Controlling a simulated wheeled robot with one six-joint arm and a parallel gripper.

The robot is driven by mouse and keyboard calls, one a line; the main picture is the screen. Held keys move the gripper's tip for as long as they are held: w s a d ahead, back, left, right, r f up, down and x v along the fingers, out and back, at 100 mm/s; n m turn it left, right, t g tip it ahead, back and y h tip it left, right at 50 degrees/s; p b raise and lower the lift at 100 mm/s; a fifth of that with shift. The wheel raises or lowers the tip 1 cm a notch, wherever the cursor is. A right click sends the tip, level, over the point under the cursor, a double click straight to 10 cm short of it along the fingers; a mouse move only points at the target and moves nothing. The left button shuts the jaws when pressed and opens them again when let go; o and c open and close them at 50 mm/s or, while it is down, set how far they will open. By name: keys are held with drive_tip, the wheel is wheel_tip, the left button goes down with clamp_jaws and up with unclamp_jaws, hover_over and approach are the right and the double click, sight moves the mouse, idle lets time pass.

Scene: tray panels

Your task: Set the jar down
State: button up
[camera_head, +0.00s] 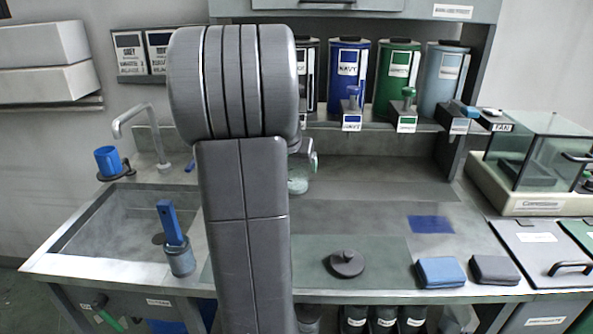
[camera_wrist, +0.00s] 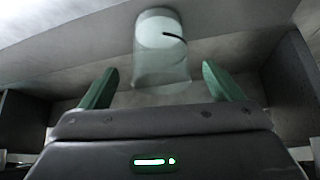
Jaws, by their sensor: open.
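A clear jar with a pale greenish-white inside (camera_wrist: 162,45) is in the wrist view, just beyond and between my fingertips. A dark curved mark shows on its pale part. My gripper (camera_wrist: 160,67) is open, its two green fingers spread to either side of the jar with visible gaps. In the head view the jar (camera_head: 298,184) is a small pale green shape at the back of the counter, largely hidden behind my arm. My gripper is mostly hidden there too. The jar seems to rest on the surface, but its base is not clear.
A round dark lid with a knob (camera_head: 347,264) lies on the counter front. A blue pad (camera_head: 441,272) and a grey pad (camera_head: 494,269) lie to its right. Coloured canisters, one navy (camera_head: 348,85), stand on the back shelf. A sink (camera_head: 130,225) is left. The mid-right counter is clear.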

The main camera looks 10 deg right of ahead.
drive_tip(key=v, duration=0.6)
drive_tip(key=shift+s+r, duration=0.15)
drive_tip(key=shift+r, duration=0.05)
